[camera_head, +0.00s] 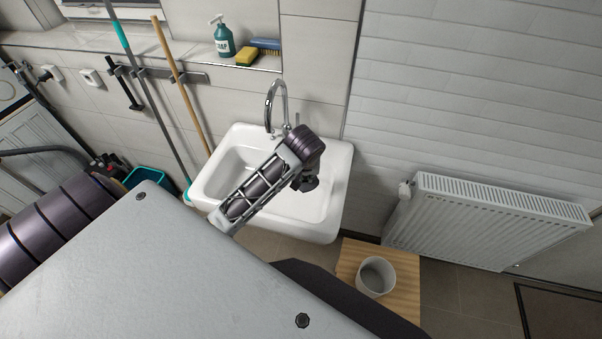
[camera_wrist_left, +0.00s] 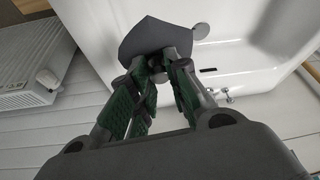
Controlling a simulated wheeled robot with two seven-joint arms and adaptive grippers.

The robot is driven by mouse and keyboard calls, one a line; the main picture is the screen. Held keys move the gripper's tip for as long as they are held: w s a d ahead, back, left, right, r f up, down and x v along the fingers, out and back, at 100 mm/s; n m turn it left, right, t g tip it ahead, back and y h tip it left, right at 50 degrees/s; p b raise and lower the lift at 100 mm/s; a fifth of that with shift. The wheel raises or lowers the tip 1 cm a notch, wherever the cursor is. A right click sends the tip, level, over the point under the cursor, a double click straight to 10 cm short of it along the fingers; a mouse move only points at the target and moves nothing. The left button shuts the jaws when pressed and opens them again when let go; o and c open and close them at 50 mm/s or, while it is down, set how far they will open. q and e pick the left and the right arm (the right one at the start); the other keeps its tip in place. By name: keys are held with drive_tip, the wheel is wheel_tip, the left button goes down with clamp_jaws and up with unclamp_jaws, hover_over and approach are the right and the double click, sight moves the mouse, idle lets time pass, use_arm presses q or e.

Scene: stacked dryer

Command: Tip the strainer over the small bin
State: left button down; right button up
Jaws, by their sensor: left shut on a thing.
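My left gripper (camera_head: 305,184) hangs over the white sink (camera_head: 330,215), at the end of my arm. In the left wrist view its green-padded fingers (camera_wrist_left: 162,62) are closed together on a dark grey piece (camera_wrist_left: 155,34), which looks like the strainer. The piece sticks out beyond the fingertips, and its lower part is hidden by them. In the head view the strainer cannot be made out. The small bin (camera_head: 376,277), a light round open cup, stands upright on a wooden stool (camera_head: 405,258) to the right of the sink, apart from the gripper. My right gripper is out of view.
A chrome faucet (camera_head: 270,106) rises at the back of the sink, close to my arm. A white radiator (camera_head: 490,215) stands right of the stool. A soap bottle (camera_head: 223,38) and yellow sponge (camera_head: 246,57) are on the ledge. Long handles lean left of the sink.

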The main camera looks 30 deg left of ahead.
use_arm(q)
drive_tip(key=shift+w+d+m, duration=0.2)
drive_tip(key=shift+d+m, duration=0.25)
drive_tip(key=shift+m, duration=0.15)
drive_tip(key=w+d+f+m+h+b, duration=0.1)
drive_tip(key=d+f+m+h+b, duration=0.1)
drive_tip(key=d+f+m+b, duration=0.2)
drive_tip(key=shift+d+f+m+t+b, duration=0.3)
drive_tip(key=shift+d+f+b, duration=0.4)
drive_tip(key=shift+d+f, duration=0.3)
drive_tip(key=shift+w+a+f, duration=0.1)
drive_tip(key=shift+w+f, duration=0.05)
drive_tip(key=shift+f, duration=0.1)
